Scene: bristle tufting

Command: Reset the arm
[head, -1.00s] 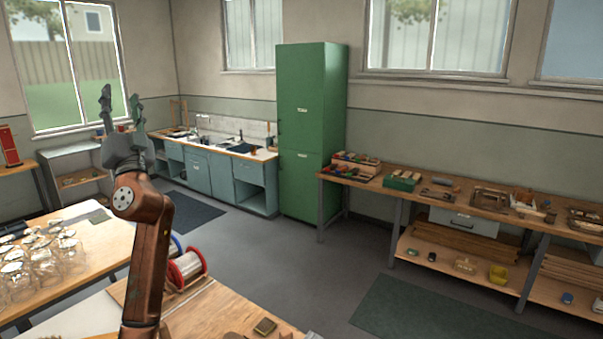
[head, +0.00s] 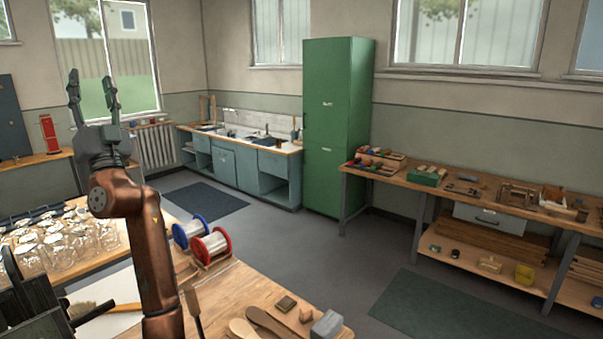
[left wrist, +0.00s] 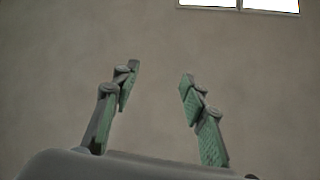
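My left arm rises from the bottom of the head view, and its gripper (head: 92,92) points up in front of the window. The left gripper is open and holds nothing. It is high above the workbench (head: 225,290) and touches nothing that I can see. My right gripper is not in either view.
On the workbench stand a red wire spool (head: 211,247) and a blue one (head: 186,231), with wooden pieces (head: 268,325) and a grey block (head: 327,324) nearer. Glass jars (head: 70,240) crowd the left table. A green cabinet (head: 335,125) stands behind. The middle floor is clear.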

